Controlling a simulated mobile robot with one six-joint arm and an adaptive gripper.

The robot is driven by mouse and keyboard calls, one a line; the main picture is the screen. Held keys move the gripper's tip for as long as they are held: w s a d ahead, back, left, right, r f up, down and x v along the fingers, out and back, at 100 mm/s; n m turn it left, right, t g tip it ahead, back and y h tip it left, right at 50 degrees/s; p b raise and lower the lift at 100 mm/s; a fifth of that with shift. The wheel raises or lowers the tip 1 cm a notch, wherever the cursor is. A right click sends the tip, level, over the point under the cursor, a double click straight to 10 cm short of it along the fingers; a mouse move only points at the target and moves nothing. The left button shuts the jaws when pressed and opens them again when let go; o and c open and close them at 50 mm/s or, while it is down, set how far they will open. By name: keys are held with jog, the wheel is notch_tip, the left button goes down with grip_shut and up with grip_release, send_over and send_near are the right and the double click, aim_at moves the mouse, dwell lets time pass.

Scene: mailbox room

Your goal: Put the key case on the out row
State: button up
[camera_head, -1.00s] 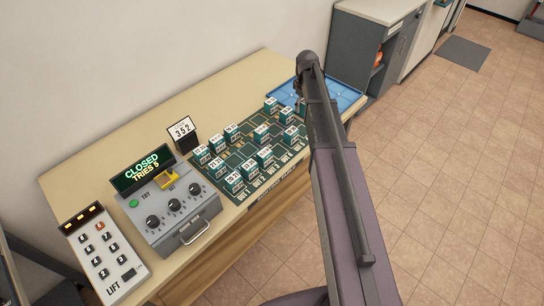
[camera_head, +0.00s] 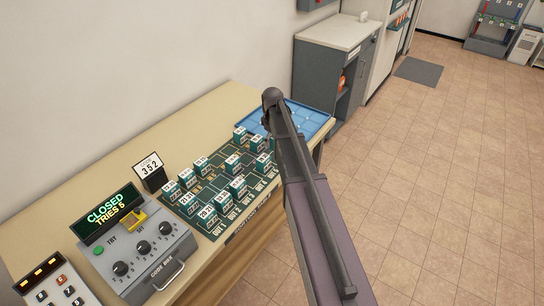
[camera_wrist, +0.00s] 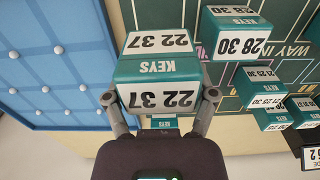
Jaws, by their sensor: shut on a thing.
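My gripper (camera_wrist: 160,97) is shut on a teal key case (camera_wrist: 158,70) with white labels reading "22 37", upside down in the wrist view. A finger lies on each side of it. In the head view my arm hides the gripper and most or all of this case, near the board's far right end. The green sorting board (camera_head: 222,180) carries several other cases, such as one marked "28 30" (camera_wrist: 236,45). The out row (camera_head: 232,227), with OUT labels, runs along the board's front edge. Part of another teal case (camera_wrist: 164,123) shows below the held one.
A blue tray (camera_head: 312,118) with pale studs lies at the table's far end, left in the wrist view. A grey cabinet (camera_head: 325,65) stands beyond the table.

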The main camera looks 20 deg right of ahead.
jog(key=shift+f+b, duration=0.65)
jog(key=shift+f, duration=0.3)
jog(key=shift+f, duration=0.1)
jog(key=shift+f+b, duration=1.8)
jog(key=shift+b, duration=0.05)
jog(key=shift+f, duration=0.15)
jog(key=o, duration=1)
notch_tip(320, 180, up, 12)
jog(key=p, duration=1.2)
jog(key=shift+r, duration=0.2)
jog(key=shift+s, duration=0.1)
